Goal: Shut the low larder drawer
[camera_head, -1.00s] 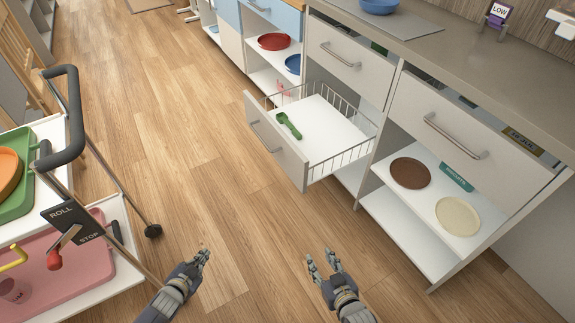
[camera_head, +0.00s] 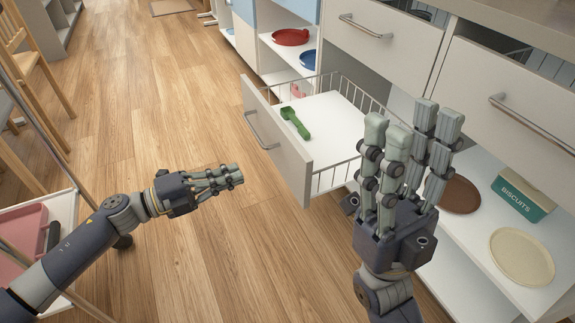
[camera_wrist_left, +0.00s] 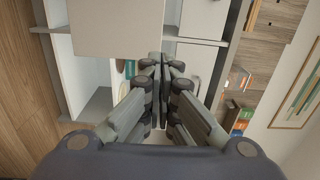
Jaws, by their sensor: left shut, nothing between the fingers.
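The low larder drawer (camera_head: 283,146) stands pulled out in the head view, with a pale front, a bar handle (camera_head: 262,130) and wire sides. A green utensil (camera_head: 295,123) lies on its white floor. My left gripper (camera_head: 238,176) is shut and empty, to the left of the drawer front and apart from it, pointing right. My right gripper (camera_head: 412,128) is raised with fingers up, in front of the drawer's right side in the picture; the spacing of its fingertips is unclear. It hides part of the drawer's right end. The left fingers meet in the left wrist view (camera_wrist_left: 162,62).
Upper drawers (camera_head: 376,42) with bar handles sit above. The open shelf at right holds a brown plate (camera_head: 460,195), a cream plate (camera_head: 521,257) and a biscuits box (camera_head: 523,197). A trolley with a pink tray (camera_head: 22,237) stands at left. The floor before the drawer is clear.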

